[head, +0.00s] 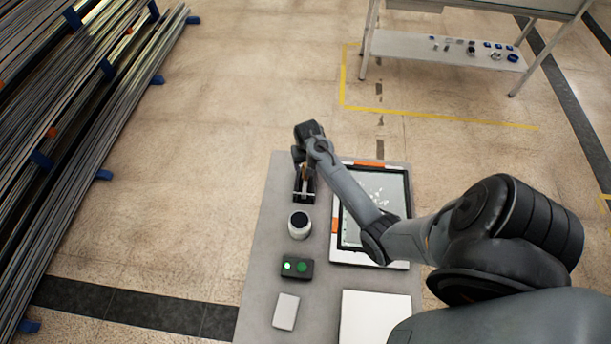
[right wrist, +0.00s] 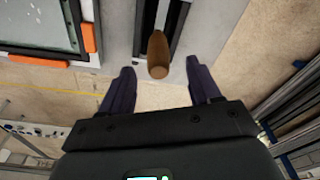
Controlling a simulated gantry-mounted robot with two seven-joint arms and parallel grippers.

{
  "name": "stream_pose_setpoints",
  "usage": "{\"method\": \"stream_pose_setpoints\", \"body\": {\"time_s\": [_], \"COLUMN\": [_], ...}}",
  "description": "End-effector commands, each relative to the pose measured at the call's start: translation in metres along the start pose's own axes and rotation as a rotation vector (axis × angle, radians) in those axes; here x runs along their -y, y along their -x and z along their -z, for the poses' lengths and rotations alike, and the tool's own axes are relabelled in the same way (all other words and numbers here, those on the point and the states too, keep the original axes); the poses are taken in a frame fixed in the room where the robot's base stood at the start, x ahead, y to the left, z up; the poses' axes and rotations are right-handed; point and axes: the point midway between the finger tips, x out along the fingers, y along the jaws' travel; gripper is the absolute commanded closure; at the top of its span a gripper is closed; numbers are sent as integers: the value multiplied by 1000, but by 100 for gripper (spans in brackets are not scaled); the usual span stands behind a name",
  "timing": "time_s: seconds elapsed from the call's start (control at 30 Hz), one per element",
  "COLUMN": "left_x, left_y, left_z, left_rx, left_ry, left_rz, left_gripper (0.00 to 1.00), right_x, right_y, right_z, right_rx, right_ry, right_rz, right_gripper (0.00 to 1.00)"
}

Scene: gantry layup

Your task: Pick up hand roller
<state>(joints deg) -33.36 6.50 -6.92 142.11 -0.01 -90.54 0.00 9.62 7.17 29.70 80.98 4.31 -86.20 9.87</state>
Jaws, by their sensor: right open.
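The hand roller (head: 304,184) lies at the far left part of the grey table, its dark frame partly hidden by my right arm. In the right wrist view its brown wooden handle (right wrist: 158,52) points toward my gripper. My right gripper (right wrist: 161,72) is open, with one dark finger on each side of the handle's end; the fingers do not touch it. In the head view the right gripper (head: 302,163) is over the handle end of the roller, its fingers hard to make out. My left gripper is not in view.
A rack (head: 90,120) stands left.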

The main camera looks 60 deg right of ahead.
Motion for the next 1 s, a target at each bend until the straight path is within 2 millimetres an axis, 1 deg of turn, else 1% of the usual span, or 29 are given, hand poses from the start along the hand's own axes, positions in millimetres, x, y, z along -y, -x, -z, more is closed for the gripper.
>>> {"method": "stream_pose_setpoints", "body": {"time_s": [0.27, 0.47, 0.6, 0.73, 0.93, 0.97, 1.0], "left_x": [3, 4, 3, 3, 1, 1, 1], "left_y": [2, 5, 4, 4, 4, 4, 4], "left_z": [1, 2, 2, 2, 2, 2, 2], "left_rx": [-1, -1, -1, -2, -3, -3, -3], "left_ry": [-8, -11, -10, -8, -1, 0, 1], "left_rz": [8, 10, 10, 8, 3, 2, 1], "left_gripper": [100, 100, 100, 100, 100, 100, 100], "right_x": [-1, -3, -3, -3, -3, -3, -3], "right_y": [-15, -39, -55, -61, -61, -61, -61], "right_z": [0, 1, 1, 1, 1, 1, 1], "right_rx": [0, 2, 1, -1, -1, -1, -1], "right_ry": [1, 0, 1, 1, 1, 1, 1], "right_rz": [0, 0, 0, 0, 0, 0, 0], "right_gripper": [38, 38, 38, 38, 38, 39, 45]}}
